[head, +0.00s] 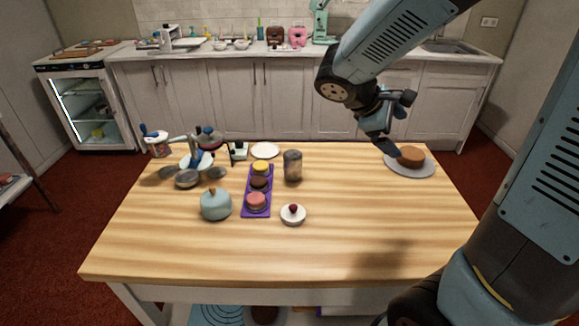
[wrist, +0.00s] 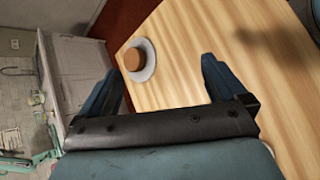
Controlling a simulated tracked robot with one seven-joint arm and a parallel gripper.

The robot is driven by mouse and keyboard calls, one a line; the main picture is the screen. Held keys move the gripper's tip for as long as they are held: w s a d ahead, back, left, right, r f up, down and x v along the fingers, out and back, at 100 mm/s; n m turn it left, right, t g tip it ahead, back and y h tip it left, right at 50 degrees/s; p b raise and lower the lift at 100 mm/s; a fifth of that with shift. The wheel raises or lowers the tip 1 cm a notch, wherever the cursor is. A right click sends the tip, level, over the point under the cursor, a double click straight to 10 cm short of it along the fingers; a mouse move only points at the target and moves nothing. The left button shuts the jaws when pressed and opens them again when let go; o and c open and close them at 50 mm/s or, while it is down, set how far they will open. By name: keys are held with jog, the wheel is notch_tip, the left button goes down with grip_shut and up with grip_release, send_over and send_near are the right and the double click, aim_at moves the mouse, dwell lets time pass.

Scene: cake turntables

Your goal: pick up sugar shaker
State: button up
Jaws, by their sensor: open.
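A grey metallic cylinder (head: 292,165), which looks like the sugar shaker, stands upright near the middle of the wooden table. My gripper (head: 397,122) is in the air over the table's back right part, well to the right of the cylinder. It is open and empty. In the wrist view, the two blue fingers of my gripper (wrist: 160,72) are spread apart with nothing between them. The cylinder cannot be made out in the wrist view.
A brown cake on a grey turntable (head: 426,168) stands at the table's right, near my gripper. A purple tray (head: 245,205) of small cakes lies left of the cylinder. A blue pot (head: 215,205) and a white lidded dish (head: 293,215) are nearby. The table's front is clear.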

jog(key=w+a+f+n+t+h, duration=0.2)
jog(key=w+a+n, duration=0.2)
jog(key=w, duration=0.1)
jog(key=n+t+y, duration=0.2)
jog(key=n+t, duration=1)
jog(key=n, duration=0.2)
send_over(295, 152)
jog(key=v, duration=0.6)
notch_tip(295, 152, down, 11)
jog(key=f, duration=0.7)
jog(key=shift+a+f, duration=0.2)
jog(key=shift+f, duration=0.2)
jog(key=shift+w+d+r, duration=0.2)
jog(key=shift+w+d, duration=0.15)
jog(key=shift+w, duration=0.15)
jog(key=shift+x, duration=3.1)
jog(key=shift+a+f, duration=0.1)
jog(key=shift+f, duration=0.05)
jog(key=c, duration=1.3)
